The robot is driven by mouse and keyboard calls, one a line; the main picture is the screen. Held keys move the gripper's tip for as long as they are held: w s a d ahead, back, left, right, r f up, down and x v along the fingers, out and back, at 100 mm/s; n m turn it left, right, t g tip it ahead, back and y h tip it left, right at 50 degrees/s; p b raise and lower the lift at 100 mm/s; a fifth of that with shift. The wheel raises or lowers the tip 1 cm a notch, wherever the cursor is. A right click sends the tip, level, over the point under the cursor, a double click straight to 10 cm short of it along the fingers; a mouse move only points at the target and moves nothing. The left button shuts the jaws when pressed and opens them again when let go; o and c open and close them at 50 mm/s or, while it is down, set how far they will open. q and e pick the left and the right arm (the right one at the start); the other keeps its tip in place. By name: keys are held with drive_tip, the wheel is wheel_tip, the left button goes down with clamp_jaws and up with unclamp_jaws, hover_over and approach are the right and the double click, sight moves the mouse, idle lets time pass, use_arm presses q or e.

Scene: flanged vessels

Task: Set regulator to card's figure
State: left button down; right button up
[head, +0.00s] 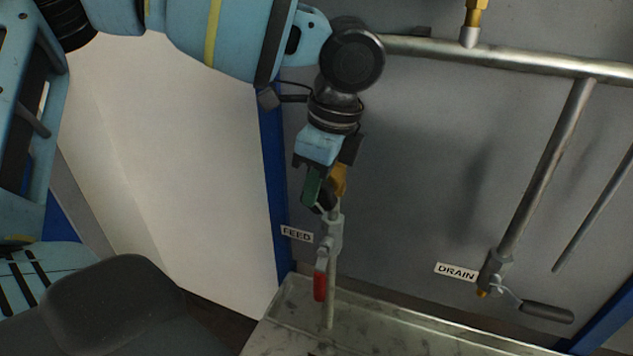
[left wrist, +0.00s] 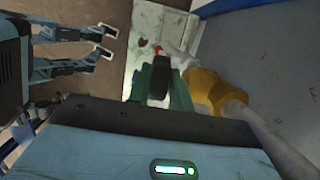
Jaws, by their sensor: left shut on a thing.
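The regulator shows as a yellow-brass body (head: 339,178) with a black knob (head: 327,198), on the vertical grey feed pipe above the FEED label (head: 297,234). My left gripper (head: 318,190) comes down from above, its green finger pads at the knob. In the left wrist view, the gripper (left wrist: 158,88) is shut on the black knob (left wrist: 158,78), with the yellow body (left wrist: 205,90) just to the right. The fingers hide part of the knob. I cannot make out any scale or gauge face. The card is not in view.
A red-handled valve (head: 320,285) sits below the regulator, over a metal tray (head: 290,312). A DRAIN label (head: 457,272) and a dark-handled valve (head: 546,311) are at the right. A horizontal pipe (head: 480,56) crosses above. A white panel (head: 170,160) stands left.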

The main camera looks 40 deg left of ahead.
sight(325, 184)
use_arm(q)
drive_tip(key=c, duration=1.5)
unclamp_jaws()
drive_tip(key=shift+c, duration=0.2)
drive_tip(key=shift+r, duration=0.1)
use_arm(e)
drive_tip(key=shift+d, duration=0.1)
use_arm(q)
drive_tip(key=v, duration=0.6)
drive_tip(key=shift+r+b, duration=0.2)
drive_tip(key=shift+b, duration=0.15)
drive_tip(key=shift+d+r, duration=0.15)
drive_tip(key=shift+r, duration=0.5)
use_arm(e)
drive_tip(key=shift+s+f, duration=0.3)
drive_tip(key=shift+f, duration=0.15)
